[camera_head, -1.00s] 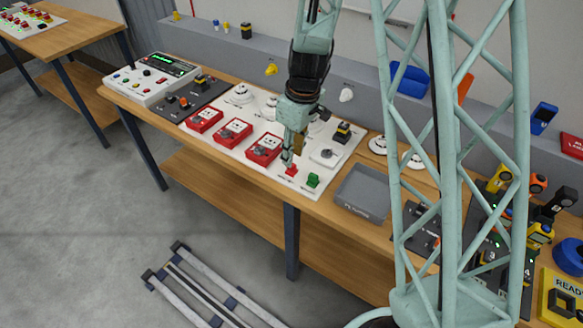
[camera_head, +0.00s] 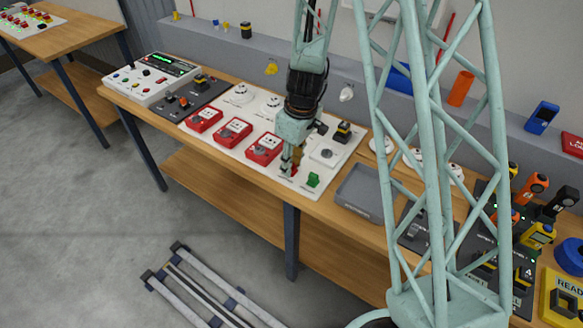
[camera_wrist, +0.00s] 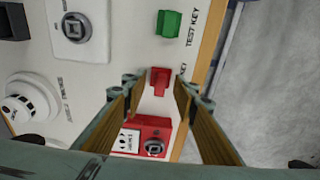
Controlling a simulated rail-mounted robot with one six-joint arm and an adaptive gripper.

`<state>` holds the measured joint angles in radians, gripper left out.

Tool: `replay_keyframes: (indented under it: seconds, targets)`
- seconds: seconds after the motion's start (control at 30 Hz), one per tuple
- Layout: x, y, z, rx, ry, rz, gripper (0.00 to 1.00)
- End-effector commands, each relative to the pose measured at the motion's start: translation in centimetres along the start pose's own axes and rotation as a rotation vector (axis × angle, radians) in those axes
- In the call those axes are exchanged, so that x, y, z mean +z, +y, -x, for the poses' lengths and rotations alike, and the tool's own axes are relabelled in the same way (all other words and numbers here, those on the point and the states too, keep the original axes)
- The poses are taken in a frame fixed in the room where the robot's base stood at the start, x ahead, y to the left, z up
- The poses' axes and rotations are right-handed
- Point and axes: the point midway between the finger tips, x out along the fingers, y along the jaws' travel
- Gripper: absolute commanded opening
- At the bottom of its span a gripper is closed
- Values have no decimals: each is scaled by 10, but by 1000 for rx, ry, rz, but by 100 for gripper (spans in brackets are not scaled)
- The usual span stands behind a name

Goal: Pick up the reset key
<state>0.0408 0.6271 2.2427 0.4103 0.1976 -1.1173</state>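The reset key is the small red piece (camera_head: 295,170) at the front edge of the white panel (camera_head: 255,172), mostly hidden behind my gripper in the head view. In the wrist view the red key (camera_wrist: 160,80) shows upright between the two fingertips, with a gap on each side. My gripper (camera_wrist: 157,88) is open and points down at it; the head view shows the gripper (camera_head: 290,168) right over the key. I cannot tell how far the fingertips are down beside it.
The green test key (camera_head: 313,180) stands just beside the red one. Several red call points (camera_head: 233,131) line the panel on the other side. A grey tray (camera_head: 365,193) lies right of the panel. A round detector (camera_wrist: 28,103) shows in the wrist view.

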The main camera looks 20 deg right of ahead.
Motion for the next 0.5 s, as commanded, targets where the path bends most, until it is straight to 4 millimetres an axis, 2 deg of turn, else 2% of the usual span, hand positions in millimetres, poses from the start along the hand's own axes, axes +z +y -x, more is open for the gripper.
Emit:
replay_keyframes:
  seconds: [0.5]
  targets:
    - [0, 0, 0, 0, 1, 0, 27]
